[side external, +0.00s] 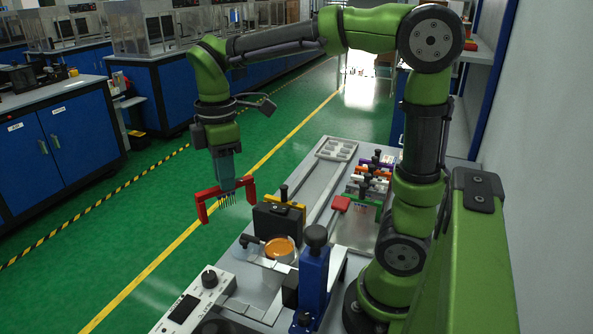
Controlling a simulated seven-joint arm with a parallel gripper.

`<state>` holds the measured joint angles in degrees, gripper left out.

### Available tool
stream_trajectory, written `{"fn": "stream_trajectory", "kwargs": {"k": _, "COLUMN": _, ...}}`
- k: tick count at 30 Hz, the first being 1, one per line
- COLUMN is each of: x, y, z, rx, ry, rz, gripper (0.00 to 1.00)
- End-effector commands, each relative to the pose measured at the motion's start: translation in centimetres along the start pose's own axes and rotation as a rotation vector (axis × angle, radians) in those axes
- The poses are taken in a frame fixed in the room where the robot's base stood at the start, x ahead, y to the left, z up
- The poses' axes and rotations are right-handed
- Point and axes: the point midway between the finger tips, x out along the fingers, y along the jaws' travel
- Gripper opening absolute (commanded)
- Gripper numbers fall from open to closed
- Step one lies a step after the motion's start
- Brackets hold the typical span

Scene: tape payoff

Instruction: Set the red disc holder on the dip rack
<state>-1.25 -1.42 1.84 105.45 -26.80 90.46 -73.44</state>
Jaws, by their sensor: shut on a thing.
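My gripper (224,180) points down at the end of the raised arm, shut on a red bracket-shaped piece (204,205), which looks like the red disc holder. Its two ends hang down on either side, with a row of thin pale pieces between them. It is held in the air, left of the black block on the bench, apart from everything there. Which fixture is the dip rack is not clear; a row of coloured pieces with black knobs (374,171) stands on the right of the bench.
The grey bench (321,195) carries a black block (279,222) with a yellow piece, an orange roll (280,249), a blue post (314,281), a red block (341,203) and a pale slotted tray (337,149). A control box (197,298) stands in front.

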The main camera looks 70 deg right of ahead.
Motion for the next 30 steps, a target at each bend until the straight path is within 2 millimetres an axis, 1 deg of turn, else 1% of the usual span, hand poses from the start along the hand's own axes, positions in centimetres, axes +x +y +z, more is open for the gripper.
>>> {"fn": "stream_trajectory", "kwargs": {"k": 1, "x": -0.3, "y": -2.4, "z": -0.9, "rx": -0.091, "ry": 0.002, "rz": 0.003, "gripper": 0.0}}
{"fn": "stream_trajectory", "kwargs": {"k": 3, "x": -0.5, "y": -5.3, "z": -1.6, "rx": -0.207, "ry": 0.002, "rz": 0.003, "gripper": 0.0}}
{"fn": "stream_trajectory", "kwargs": {"k": 6, "x": -0.5, "y": -8.7, "z": -1.9, "rx": -0.349, "ry": 0.003, "rz": 0.003, "gripper": 0.0}}
{"fn": "stream_trajectory", "kwargs": {"k": 9, "x": -0.2, "y": -11.2, "z": -1.5, "rx": -0.459, "ry": 0.002, "rz": 0.002, "gripper": 0.0}}
{"fn": "stream_trajectory", "kwargs": {"k": 10, "x": -0.1, "y": -11.6, "z": -1.2, "rx": -0.483, "ry": 0.003, "rz": 0.002, "gripper": 0.0}}
{"fn": "stream_trajectory", "kwargs": {"k": 13, "x": 0.6, "y": -12.0, "z": -0.6, "rx": -0.525, "ry": 0.001, "rz": 0.001, "gripper": 0.0}}
{"fn": "stream_trajectory", "kwargs": {"k": 17, "x": 1.1, "y": -12.0, "z": -0.5, "rx": -0.547, "ry": 0.001, "rz": 0.0, "gripper": 0.0}}
{"fn": "stream_trajectory", "kwargs": {"k": 30, "x": 5.5, "y": -12.0, "z": -0.5, "rx": -0.544, "ry": 0.001, "rz": -0.001, "gripper": 0.0}}
